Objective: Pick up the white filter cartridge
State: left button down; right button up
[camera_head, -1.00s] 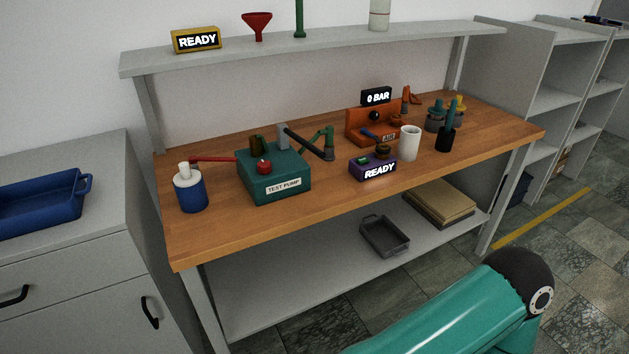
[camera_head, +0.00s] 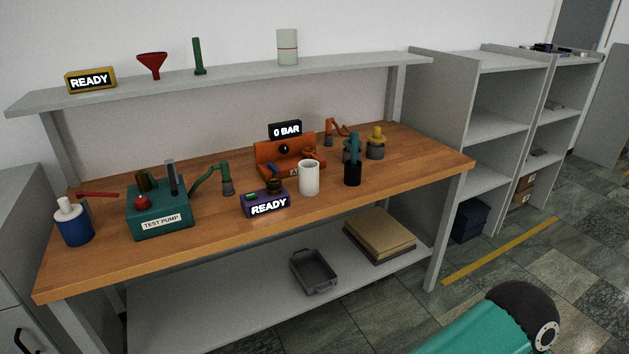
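A plain white cylinder (camera_head: 309,178), which looks like the white filter cartridge, stands upright on the wooden bench top. It is just right of the purple READY box (camera_head: 266,203) and left of a black cup (camera_head: 353,174) with a teal-handled item in it. A second pale cylinder with a thin red band (camera_head: 287,47) stands on the upper shelf. Neither of my grippers is in view. Only a teal link of one of my arms shows at the bottom right, in front of the bench.
A teal test pump (camera_head: 160,214) and a blue bottle (camera_head: 74,226) stand on the bench's left. An orange stand (camera_head: 284,157) with a 0 BAR display is behind the cylinder. The bench front (camera_head: 340,208) is clear. Grey shelving (camera_head: 440,100) stands right.

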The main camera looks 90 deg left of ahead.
aim_at(67, 211)
jog(key=z, duration=0.65)
jog(key=i, duration=0.2)
jog(key=u, duration=3.45)
jog(key=i, duration=0.35)
jog(key=u, duration=2)
jog(key=k, duration=0.5)
jog(key=u, duration=0.5)
jog(key=i, duration=1.55)
jog(key=z, duration=0.5)
